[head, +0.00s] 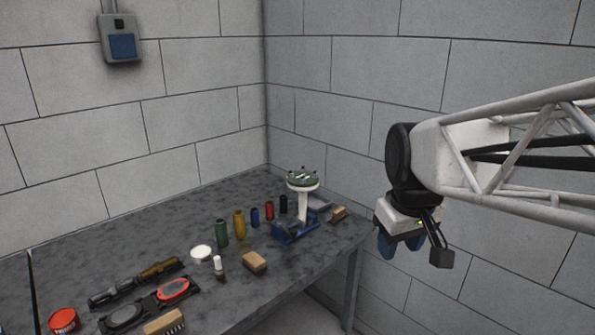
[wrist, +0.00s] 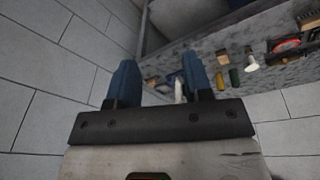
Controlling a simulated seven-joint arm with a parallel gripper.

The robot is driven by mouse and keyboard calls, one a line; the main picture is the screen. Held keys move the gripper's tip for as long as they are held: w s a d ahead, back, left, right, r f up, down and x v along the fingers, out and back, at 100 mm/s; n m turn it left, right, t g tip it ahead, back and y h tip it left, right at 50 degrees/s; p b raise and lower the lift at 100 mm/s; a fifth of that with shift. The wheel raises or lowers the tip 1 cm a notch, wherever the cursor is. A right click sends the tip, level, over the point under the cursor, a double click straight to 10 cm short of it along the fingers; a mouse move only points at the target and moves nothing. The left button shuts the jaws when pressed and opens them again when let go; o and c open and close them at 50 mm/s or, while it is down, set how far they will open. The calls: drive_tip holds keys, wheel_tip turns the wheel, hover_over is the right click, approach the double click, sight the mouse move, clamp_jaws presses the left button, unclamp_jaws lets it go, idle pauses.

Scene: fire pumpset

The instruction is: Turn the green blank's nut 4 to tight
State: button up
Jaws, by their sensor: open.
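The green blank (head: 303,176) is a round green disc with several small studs on top. It sits on a white flange and post (head: 303,205) that rises from a blue base (head: 290,235) near the table's right end. The nuts are too small to tell apart or number. My gripper (head: 402,246) has blue fingers pointing down. It hangs to the right of the blank, past the table's edge. In the wrist view my gripper (wrist: 160,85) is open, with nothing between its fingers. The blank is not clearly seen there, partly hidden by the right finger.
Green (head: 222,233), yellow (head: 239,223), blue, red and black cylinders stand left of the post. Wooden-backed brushes (head: 254,262), a white round lid (head: 201,253), a flashlight (head: 128,285) and a red tin (head: 63,320) lie on the grey table (head: 215,295). Block walls stand behind.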

drive_tip(key=w+a+r+n, duration=0.2)
drive_tip(key=w, duration=0.5)
drive_tip(key=w+a+r+n, duration=0.1)
drive_tip(key=w+r+n, duration=0.1)
drive_tip(key=w, duration=0.6)
drive_tip(key=n+g, duration=0.2)
drive_tip(key=n, duration=1.2)
hover_over(291, 173)
wheel_tip(291, 173, down, 7)
drive_tip(key=shift+w+r, duration=0.15)
drive_tip(key=shift+f, duration=3.95)
drive_tip(key=shift+c, duration=0.2)
